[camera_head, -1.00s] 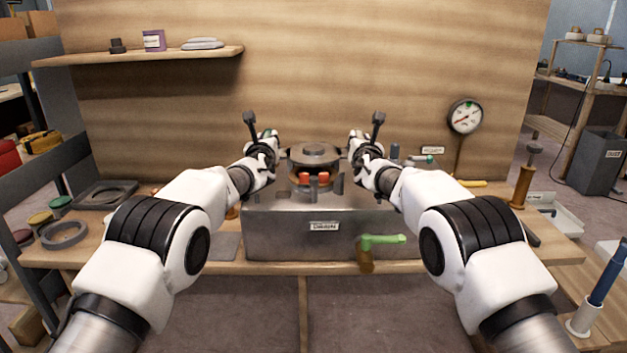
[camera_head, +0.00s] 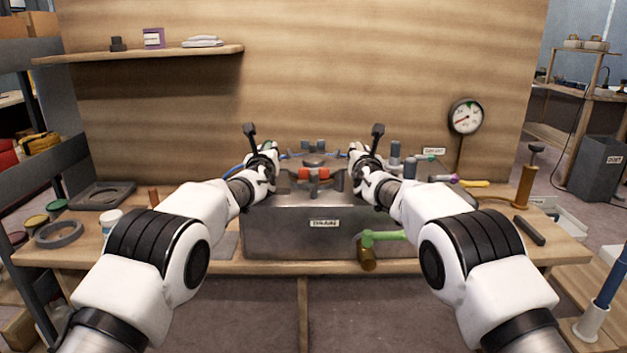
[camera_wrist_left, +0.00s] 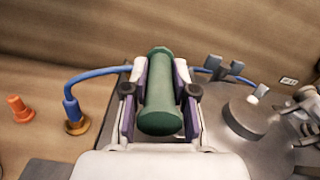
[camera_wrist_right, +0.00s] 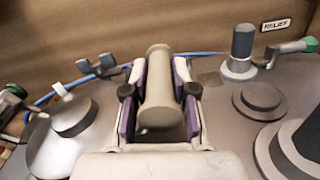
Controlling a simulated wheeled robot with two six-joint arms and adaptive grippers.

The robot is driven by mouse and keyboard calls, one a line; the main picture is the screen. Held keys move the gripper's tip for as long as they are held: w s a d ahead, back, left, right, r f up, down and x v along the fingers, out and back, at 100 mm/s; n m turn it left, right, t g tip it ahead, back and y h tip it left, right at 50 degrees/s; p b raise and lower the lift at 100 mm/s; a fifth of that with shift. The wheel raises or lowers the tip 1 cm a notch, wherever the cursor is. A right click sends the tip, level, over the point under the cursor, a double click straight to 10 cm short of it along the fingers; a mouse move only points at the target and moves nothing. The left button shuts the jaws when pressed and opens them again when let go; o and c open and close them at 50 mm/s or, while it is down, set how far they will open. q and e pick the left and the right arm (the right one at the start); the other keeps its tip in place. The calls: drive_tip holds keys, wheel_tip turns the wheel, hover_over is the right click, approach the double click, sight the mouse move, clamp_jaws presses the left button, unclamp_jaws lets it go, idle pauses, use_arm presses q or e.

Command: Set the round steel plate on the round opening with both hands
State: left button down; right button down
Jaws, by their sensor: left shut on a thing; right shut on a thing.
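The round steel plate (camera_head: 314,161) is low over the steel tank (camera_head: 290,232), between my two grippers. It also shows in the left wrist view (camera_wrist_left: 248,118) and the right wrist view (camera_wrist_right: 70,125). My left gripper (camera_head: 268,162) is shut on a green grip (camera_wrist_left: 160,95). My right gripper (camera_head: 361,162) is shut on a beige grip (camera_wrist_right: 158,95). Both jaws straddle their grips from the sides. The round opening is hidden, and I cannot tell whether the plate touches its rim. Red blocks (camera_head: 314,174) show just in front of the plate.
A green-handled fitting (camera_head: 384,236) sticks out from the tank front. Upright fittings (camera_wrist_right: 242,45) and a blue hose (camera_wrist_left: 105,75) stand close to the grippers. A gauge (camera_head: 466,117) is on the back panel. A grey ring (camera_head: 59,234) lies on the bench at left.

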use_arm(q)
drive_tip(key=shift+f+b, duration=0.3)
drive_tip(key=shift+f, duration=0.05)
use_arm(e)
drive_tip(key=shift+f, duration=0.35)
use_arm(q)
drive_tip(key=c, duration=1.3)
unclamp_jaws()
drive_tip(key=shift+f, duration=0.3)
drive_tip(key=shift+c, duration=0.2)
use_arm(e)
drive_tip(key=c, duration=1.3)
unclamp_jaws()
drive_tip(key=shift+f, duration=0.35)
drive_tip(key=shift+c, duration=0.2)
use_arm(q)
drive_tip(key=o, duration=0.4)
drive_tip(key=shift+r, duration=0.2)
use_arm(e)
drive_tip(key=o, duration=0.4)
drive_tip(key=shift+r, duration=0.2)
use_arm(q)
drive_tip(key=shift+s+r, duration=0.15)
drive_tip(key=shift+s, duration=0.1)
use_arm(e)
drive_tip(key=shift+s+r, duration=0.15)
drive_tip(key=shift+s, duration=0.1)
drive_tip(key=shift+w, duration=0.1)
